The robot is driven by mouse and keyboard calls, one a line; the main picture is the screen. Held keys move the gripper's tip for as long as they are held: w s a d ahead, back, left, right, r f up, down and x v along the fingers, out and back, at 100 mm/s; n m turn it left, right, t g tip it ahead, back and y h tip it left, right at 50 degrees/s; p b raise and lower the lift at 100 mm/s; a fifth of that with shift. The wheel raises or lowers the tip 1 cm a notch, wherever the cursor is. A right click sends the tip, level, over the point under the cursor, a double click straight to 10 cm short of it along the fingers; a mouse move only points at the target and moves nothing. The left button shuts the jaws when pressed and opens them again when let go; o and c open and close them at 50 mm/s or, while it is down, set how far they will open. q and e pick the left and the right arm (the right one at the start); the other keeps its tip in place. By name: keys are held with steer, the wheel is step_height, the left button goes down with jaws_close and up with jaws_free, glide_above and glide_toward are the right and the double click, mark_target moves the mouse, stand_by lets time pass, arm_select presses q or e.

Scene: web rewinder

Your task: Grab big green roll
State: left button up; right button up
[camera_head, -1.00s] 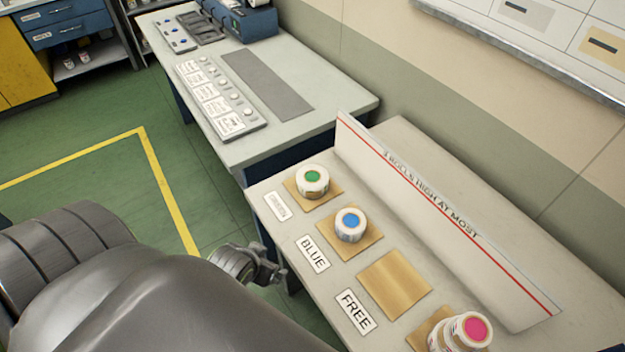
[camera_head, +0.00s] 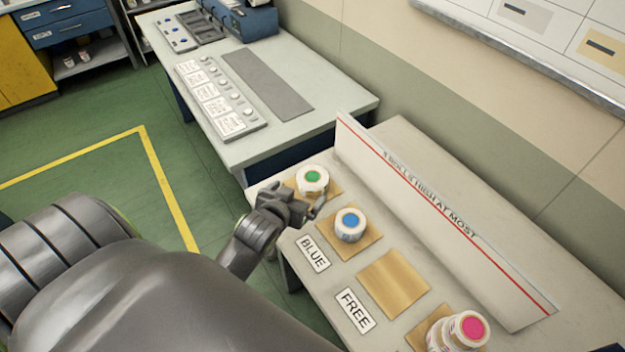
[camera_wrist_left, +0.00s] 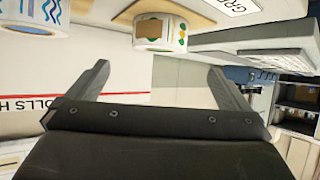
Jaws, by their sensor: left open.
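The green roll (camera_head: 312,178), a white roll with a green disc on top, sits upright on a wooden square at the far left of the near table. My left gripper (camera_head: 308,207) is open and empty beside it, on the near side, and covers part of its pad and its label. In the left wrist view, the two fingers (camera_wrist_left: 165,85) are spread apart. The green roll (camera_wrist_left: 160,30) shows beyond them, between the finger lines and near the top edge, apart from both fingers. My right gripper is not in view.
A blue-centred roll (camera_head: 350,224) stands close to the right of my left gripper. The wooden square by the FREE label (camera_head: 355,311) is empty. Pink-centred rolls (camera_head: 468,329) stand at the near right. A low white board (camera_head: 440,225) runs behind the pads.

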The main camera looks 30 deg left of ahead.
mark_target(311, 179)
arm_select(q)
steer(key=x, duration=0.6)
steer(key=shift+w+a+p, duration=0.1)
steer(key=shift+w+p, duration=0.3)
steer(key=shift+w, duration=0.05)
steer(key=shift+p+x, duration=0.4)
steer(key=shift+x, duration=1.85)
steer(key=shift+r, duration=0.1)
steer(key=c, duration=1.1)
